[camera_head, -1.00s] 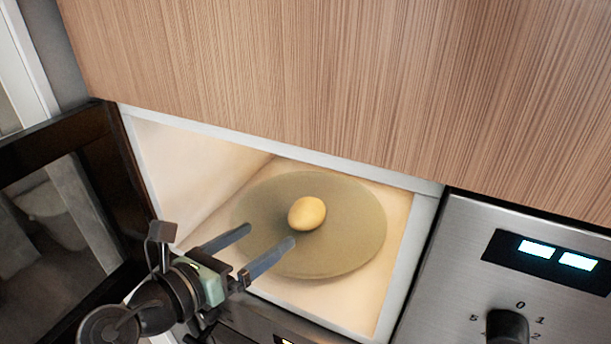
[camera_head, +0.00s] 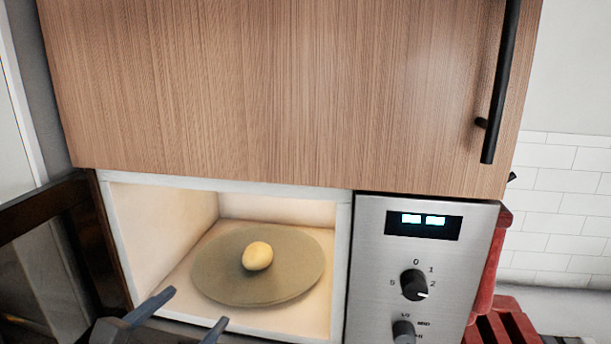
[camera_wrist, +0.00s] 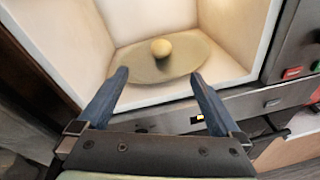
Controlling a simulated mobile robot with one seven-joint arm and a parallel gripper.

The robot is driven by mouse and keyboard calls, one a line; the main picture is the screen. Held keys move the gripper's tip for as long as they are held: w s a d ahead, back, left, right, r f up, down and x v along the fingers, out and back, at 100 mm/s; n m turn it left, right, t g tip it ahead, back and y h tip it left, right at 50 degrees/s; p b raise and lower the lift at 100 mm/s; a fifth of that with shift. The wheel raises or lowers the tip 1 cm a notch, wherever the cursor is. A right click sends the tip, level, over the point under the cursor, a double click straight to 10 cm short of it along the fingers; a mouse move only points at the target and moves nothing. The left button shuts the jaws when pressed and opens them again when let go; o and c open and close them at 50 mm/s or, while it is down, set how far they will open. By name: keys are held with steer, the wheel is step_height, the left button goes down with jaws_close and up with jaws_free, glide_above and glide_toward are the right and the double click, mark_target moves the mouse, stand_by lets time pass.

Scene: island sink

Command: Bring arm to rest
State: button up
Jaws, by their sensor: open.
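My gripper (camera_head: 186,311) is at the bottom of the head view, in front of the microwave's opening, with its two fingers apart and nothing between them. In the wrist view my gripper (camera_wrist: 160,84) points toward the open microwave. A yellow, egg-shaped object (camera_head: 257,256) lies on the round turntable plate (camera_head: 215,281) inside the microwave (camera_head: 343,250). The object also shows in the wrist view (camera_wrist: 161,48), beyond the fingertips and apart from them.
The dark microwave door (camera_head: 88,235) stands open on the left. A wooden cabinet (camera_head: 270,90) with a black handle (camera_head: 500,85) hangs above. The control panel (camera_head: 375,290) with knobs is on the right, and red items (camera_head: 500,325) stand beyond it.

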steer(key=d+r+m+t+y, duration=0.1)
steer(key=d+r+m, duration=0.1)
steer(key=r+m, duration=0.3)
steer(key=d+r+m+t+y, duration=0.1)
steer(key=d+r+m+t, duration=0.1)
steer(key=r+m, duration=0.3)
steer(key=d+r+m+t+y, duration=0.1)
steer(key=d+r+m+t, duration=0.1)
steer(key=d+r+m, duration=0.2)
steer(key=shift+w+d+r+m+b, duration=0.1)
steer(key=shift+r+m, duration=0.15)
steer(key=shift+r, duration=0.35)
steer(key=shift+w+a+r+m+b, duration=0.1)
steer(key=shift+w+r+m+b, duration=0.1)
steer(key=shift+r, duration=0.35)
steer(key=shift+w+d+r+m+b, duration=0.1)
steer(key=shift+r+m, duration=0.15)
steer(key=shift+r, duration=0.35)
steer(key=s+d+r+m+t, duration=0.3)
steer(key=s+d+r+m, duration=0.1)
steer(key=s+r+m, duration=0.2)
steer(key=s+d+r+m+t+y, duration=0.1)
steer(key=s+d+r+m+t, duration=0.3)
steer(key=s+r+m, duration=0.3)
step_height(320, 180, up, 4)
steer(key=shift+d+f+m, duration=0.15)
steer(key=shift+f+m, duration=0.1)
steer(key=shift+m, duration=0.25)
steer(key=shift+f+b, duration=0.15)
steer(key=shift+b, duration=0.2)
